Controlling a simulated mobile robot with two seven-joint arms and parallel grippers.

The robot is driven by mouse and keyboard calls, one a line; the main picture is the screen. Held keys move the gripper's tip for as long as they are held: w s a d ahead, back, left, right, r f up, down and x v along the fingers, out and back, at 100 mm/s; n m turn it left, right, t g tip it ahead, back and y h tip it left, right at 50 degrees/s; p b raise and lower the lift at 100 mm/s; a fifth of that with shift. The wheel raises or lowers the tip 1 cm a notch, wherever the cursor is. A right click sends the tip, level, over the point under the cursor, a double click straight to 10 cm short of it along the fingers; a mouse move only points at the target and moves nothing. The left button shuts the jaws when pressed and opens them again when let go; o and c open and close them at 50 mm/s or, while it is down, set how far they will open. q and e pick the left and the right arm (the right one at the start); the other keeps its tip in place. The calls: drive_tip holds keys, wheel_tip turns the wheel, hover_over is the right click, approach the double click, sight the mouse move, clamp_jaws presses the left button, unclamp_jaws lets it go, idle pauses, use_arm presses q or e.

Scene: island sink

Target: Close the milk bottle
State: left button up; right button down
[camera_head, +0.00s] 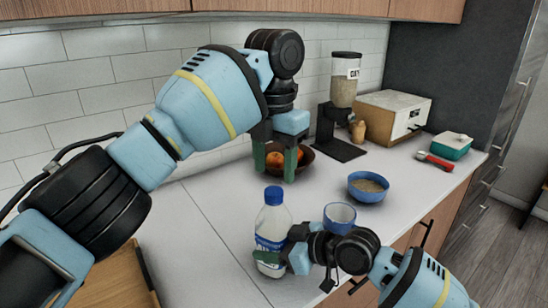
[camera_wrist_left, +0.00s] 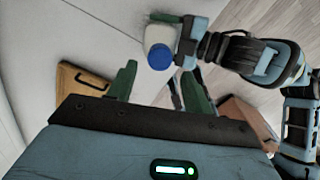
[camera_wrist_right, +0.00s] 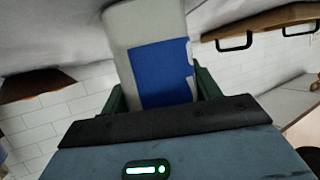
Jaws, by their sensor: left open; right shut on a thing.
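The milk bottle (camera_head: 271,232), white with a blue label, stands upright on the counter. Its blue cap (camera_head: 274,195) sits on top of the neck; I cannot tell how tightly. My right gripper (camera_head: 284,258) is shut on the bottle's lower body, and its fingers flank the bottle in the right wrist view (camera_wrist_right: 160,90). My left gripper (camera_head: 275,165) is open and empty, fingers pointing down, above and behind the cap in the head view. In the left wrist view the cap (camera_wrist_left: 160,56) appears just beyond the gap between the left fingers.
A bowl of oranges (camera_head: 305,160) stands behind my left gripper. A blue cup (camera_head: 339,216) stands close right of the bottle, beside my right wrist, with a blue bowl (camera_head: 368,187) behind it. A wooden board (camera_head: 135,275) lies left; the counter between is clear.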

use_arm(q)
drive_tip(key=n, duration=0.3)
drive_tip(key=shift+r+n, duration=0.15)
drive_tip(key=shift+n, duration=0.25)
drive_tip(key=n, duration=0.4)
drive_tip(key=shift+r+n, duration=0.25)
drive_tip(key=shift+n, duration=0.05)
drive_tip(key=n, duration=0.4)
drive_tip(key=shift+r+n, duration=0.2)
drive_tip(key=shift+n, duration=0.2)
drive_tip(key=n, duration=0.4)
drive_tip(key=shift+r+n, duration=0.15)
drive_tip(key=shift+n, duration=0.25)
drive_tip(key=n, duration=0.4)
drive_tip(key=shift+r+n, duration=0.25)
drive_tip(key=shift+n, duration=0.05)
drive_tip(key=n, duration=0.4)
drive_tip(key=shift+r+n, duration=0.15)
drive_tip(key=shift+n, duration=0.25)
drive_tip(key=n, duration=0.4)
drive_tip(key=shift+r+n, duration=0.25)
drive_tip(key=shift+n, duration=0.05)
drive_tip(key=n, duration=0.5)
drive_tip(key=shift+r, duration=0.2)
